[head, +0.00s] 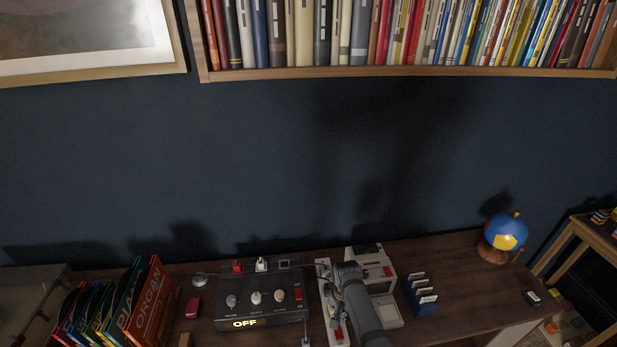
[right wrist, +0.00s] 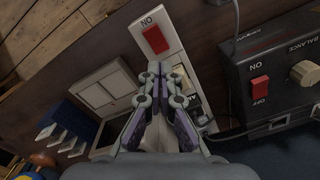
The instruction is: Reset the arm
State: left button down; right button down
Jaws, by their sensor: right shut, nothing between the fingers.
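My right gripper (right wrist: 160,68) is shut and empty in the right wrist view, its fingertips close together. It hangs over a white panel (right wrist: 137,30) that carries a red switch (right wrist: 155,40), just beyond the fingertips. I cannot tell whether the fingertips touch the panel. In the head view my right arm (head: 362,308) reaches in from the bottom edge over the white device (head: 388,270) and hides part of it. My left gripper does not show.
A black control box (head: 262,318) with knobs and a lit "OFF" display stands left of my right arm. A blue card holder (head: 415,298) and a globe (head: 503,235) are on the right. Free desk (head: 455,265) lies between them.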

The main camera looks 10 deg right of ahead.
jog(key=s+d+r+n+t, duration=0.25)
jog(key=s+d+r, duration=0.35)
jog(key=s+d, duration=0.35)
jog(key=s+r+n+t, duration=0.1)
jog(key=s+r+n, duration=0.3)
jog(key=s+r, duration=0.65)
notch_tip(320, 180, down, 30)
jog(key=s+d+g+h+b, duration=0.1)
jog(key=s+d+b, duration=0.1)
jog(key=d+b, duration=0.15)
jog(key=s+f+g+b, duration=0.1)
jog(key=s+f+b, duration=0.3)
jog(key=s+f, duration=1.4)
notch_tip(320, 180, down, 2)
jog(key=shift+s+f, duration=0.1)
jog(key=shift+s, duration=0.15)
